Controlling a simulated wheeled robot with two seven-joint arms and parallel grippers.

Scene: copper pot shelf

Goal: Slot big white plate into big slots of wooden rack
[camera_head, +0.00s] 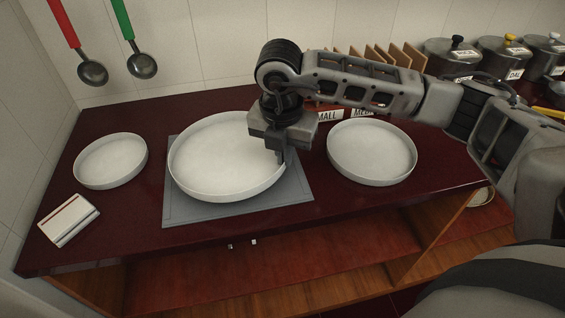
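The big white plate (220,160), round with a raised rim, is at the grey mat (180,215) in the middle of the dark red counter. My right gripper (283,158) points down at the plate's right rim, with its fingers at the rim. I cannot tell whether they are closed on it. The wooden rack (407,55) stands at the back against the wall, with upright slats. My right arm hides much of it. Labels reading in part "SMALL" (330,115) and "MED" (362,113) show at its front. My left gripper is not in view.
A smaller white plate (110,160) lies at the left and a medium one (372,152) at the right. A small white-topped box (68,220) lies front left. Metal canisters (500,55) stand back right. Red- and green-handled ladles (142,66) hang on the wall.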

